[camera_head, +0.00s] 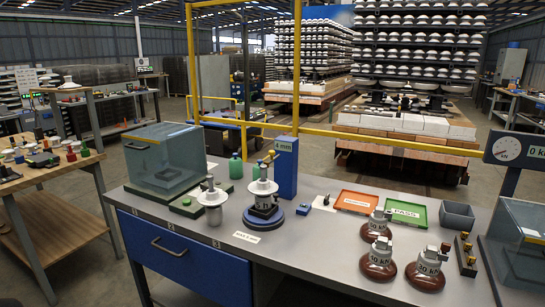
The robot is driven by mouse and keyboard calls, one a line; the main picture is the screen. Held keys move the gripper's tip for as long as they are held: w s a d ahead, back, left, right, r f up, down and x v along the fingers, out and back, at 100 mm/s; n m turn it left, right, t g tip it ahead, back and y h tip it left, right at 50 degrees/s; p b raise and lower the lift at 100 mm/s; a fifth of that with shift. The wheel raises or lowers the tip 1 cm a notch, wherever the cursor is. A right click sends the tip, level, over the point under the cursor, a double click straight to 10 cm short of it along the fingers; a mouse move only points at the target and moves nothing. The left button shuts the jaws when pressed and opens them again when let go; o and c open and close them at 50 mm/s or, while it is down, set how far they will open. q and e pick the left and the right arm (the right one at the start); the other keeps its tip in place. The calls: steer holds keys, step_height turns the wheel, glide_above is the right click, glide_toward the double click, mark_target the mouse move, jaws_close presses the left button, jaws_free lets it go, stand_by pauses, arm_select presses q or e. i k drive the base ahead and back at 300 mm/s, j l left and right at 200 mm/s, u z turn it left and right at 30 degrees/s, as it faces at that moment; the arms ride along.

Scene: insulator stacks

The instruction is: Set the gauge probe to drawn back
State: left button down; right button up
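The gauge is a blue upright post (287,178) on the grey bench, with a display reading "4 mm" (284,146) near its top. What looks like its probe (268,158) reaches left from the post, close to the metal pin of a white insulator (263,187). I cannot tell whether the probe touches the insulator. The insulator stands upright on a round blue base (262,218) left of the post. Neither of my grippers is in view.
A second white insulator (212,198) stands to the left, near a clear-walled box (165,160). The bench's middle front is mostly clear.

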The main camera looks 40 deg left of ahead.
mark_target(271, 152)
steer(key=i+j, duration=0.1)
steer(key=j, duration=0.35)
steer(key=i+j, duration=0.1)
steer(key=j, duration=0.35)
steer(key=i+j+z, duration=0.1)
steer(key=j, duration=0.35)
steer(key=i+j, duration=0.1)
steer(key=j, duration=0.35)
